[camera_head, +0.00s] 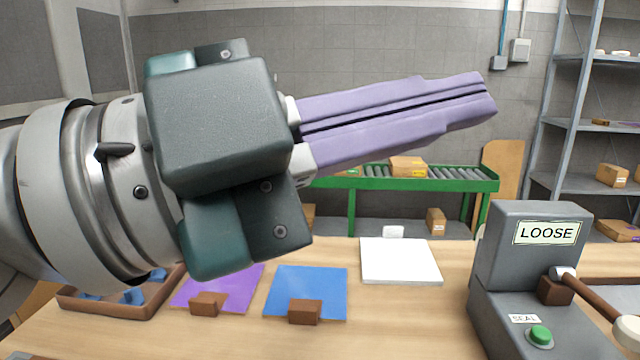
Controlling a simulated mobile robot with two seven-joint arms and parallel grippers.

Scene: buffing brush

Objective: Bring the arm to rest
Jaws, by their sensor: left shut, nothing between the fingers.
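My left gripper (490,95) reaches in from the left, large and close to the camera, raised above the table. Its two long purple fingers point right and are shut with nothing between them. It touches nothing that I can see. The wrist and gripper body hide part of the back wall and the left side of the table. My right gripper is not in view.
The wooden table (400,325) holds a purple mat (243,285), a blue mat (325,280), a white board (400,262) and a brown tray (125,309) with blue pieces. A grey machine (500,265) labelled LOOSE stands right. Behind are a green conveyor (480,185) and shelves (570,125).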

